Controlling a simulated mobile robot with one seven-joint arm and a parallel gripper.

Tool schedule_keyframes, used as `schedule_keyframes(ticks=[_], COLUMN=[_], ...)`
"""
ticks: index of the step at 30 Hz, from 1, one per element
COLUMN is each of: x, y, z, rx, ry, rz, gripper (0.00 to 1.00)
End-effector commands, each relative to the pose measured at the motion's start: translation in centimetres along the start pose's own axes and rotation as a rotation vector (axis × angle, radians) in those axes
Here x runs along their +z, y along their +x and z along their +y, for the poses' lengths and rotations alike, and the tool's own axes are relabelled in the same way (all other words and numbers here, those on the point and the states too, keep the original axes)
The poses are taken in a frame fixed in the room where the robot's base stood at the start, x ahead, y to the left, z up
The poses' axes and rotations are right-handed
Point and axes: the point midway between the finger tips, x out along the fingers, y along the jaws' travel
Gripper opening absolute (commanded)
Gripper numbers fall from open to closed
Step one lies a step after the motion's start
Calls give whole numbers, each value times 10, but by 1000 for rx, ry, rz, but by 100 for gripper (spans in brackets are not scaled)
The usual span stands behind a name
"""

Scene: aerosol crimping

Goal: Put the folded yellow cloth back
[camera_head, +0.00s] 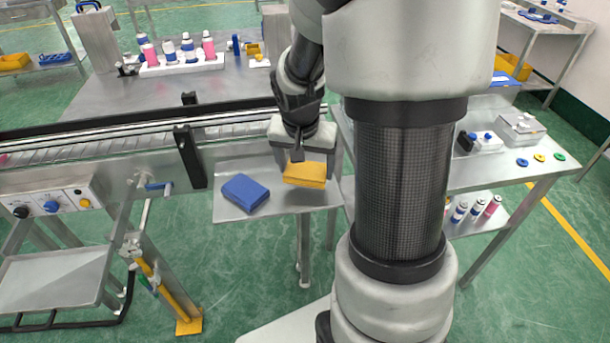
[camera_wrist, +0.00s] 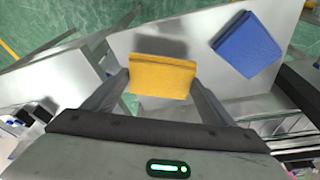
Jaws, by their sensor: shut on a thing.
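The folded yellow cloth (camera_head: 306,174) is between the fingers of my gripper (camera_head: 305,160), over the right part of a small metal shelf (camera_head: 285,203). In the wrist view the yellow cloth (camera_wrist: 162,76) spans the gap between both fingertips of my gripper (camera_wrist: 160,82), which is shut on it. A shadow shows on the shelf beside the cloth, so it seems to be held slightly above the surface. A folded blue cloth (camera_head: 245,192) lies on the same shelf to the left; it also shows in the wrist view (camera_wrist: 247,44), apart from the yellow one.
A conveyor (camera_head: 110,146) with a dark rail runs behind and left of the shelf. A control box (camera_head: 52,203) with knobs is at the left. My arm hides part of the area to the right, where a metal table (camera_head: 520,172) stands. Bare shelf surrounds the blue cloth.

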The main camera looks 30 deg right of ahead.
Motion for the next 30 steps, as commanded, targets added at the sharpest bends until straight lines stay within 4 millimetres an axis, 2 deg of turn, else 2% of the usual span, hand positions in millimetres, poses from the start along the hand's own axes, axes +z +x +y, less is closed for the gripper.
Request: schedule_keyframes(ticks=[6,17,18,21,30], x=[9,10,10,10,9], y=[30,35,34,33,32], z=[0,0,0,0,0], rx=[2,1,0,1,1], ry=[0,0,0,0,0], rz=[-4,-1,-1,-1,-1], gripper=[60,60,79,96,96])
